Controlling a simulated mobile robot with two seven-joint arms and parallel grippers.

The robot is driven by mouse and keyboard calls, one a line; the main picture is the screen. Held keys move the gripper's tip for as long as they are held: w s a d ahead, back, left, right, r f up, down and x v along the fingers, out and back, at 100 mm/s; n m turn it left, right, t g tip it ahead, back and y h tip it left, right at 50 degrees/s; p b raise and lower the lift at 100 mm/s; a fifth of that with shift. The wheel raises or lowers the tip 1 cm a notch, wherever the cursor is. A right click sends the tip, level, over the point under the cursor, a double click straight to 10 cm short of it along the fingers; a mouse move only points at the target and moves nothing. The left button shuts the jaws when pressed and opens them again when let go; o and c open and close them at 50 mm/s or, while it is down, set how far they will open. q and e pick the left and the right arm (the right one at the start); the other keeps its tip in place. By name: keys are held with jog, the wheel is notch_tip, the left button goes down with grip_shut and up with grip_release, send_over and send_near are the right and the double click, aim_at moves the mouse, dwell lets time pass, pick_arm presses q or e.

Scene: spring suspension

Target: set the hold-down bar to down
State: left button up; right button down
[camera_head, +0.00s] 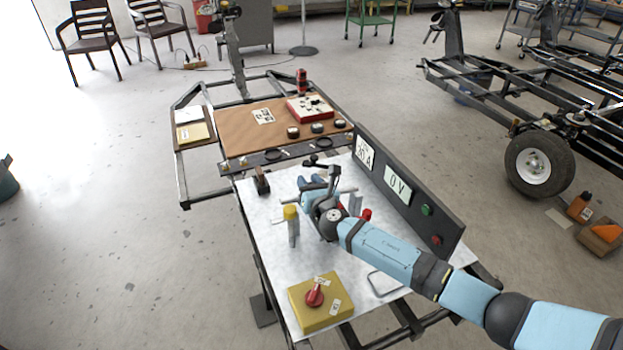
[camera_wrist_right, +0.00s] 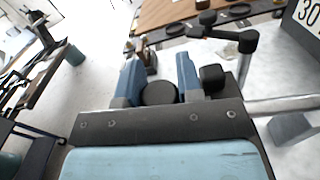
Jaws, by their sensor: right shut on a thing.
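A dark bar with black knobbed ends (camera_head: 322,164) stands on a post over the white bench top, just past my right gripper; I take it for the hold-down bar. In the right wrist view the bar (camera_wrist_right: 222,33) lies roughly level at the top of its upright post, ahead and to the right of the fingers. My right gripper (camera_head: 312,181) has its blue fingers around a dark round part (camera_wrist_right: 160,92), which sits between them in the right wrist view. Whether this part belongs to the bar is hidden. My left gripper is out of view.
A yellow box with a red knob (camera_head: 314,297) and a yellow-capped post (camera_head: 291,222) stand on the white top (camera_head: 265,262). A dark panel with displays (camera_head: 410,193) edges its right side. A brown board with parts (camera_head: 240,128) lies beyond.

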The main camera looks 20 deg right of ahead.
jog(key=shift+f, duration=0.1)
dwell(0.3)
jog(key=c, duration=0.8)
grip_release()
jog(key=shift+s, duration=0.15)
pick_arm(q)
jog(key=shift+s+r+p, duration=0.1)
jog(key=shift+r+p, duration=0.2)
jog(key=shift+p, duration=0.55)
pick_arm(e)
jog(key=shift+s+d, duration=0.3)
jog(key=shift+s, duration=1.95)
jog(key=shift+s+d, duration=0.3)
jog(key=shift+s, duration=1.95)
jog(key=shift+s+d, duration=0.3)
jog(key=shift+s, duration=1.95)
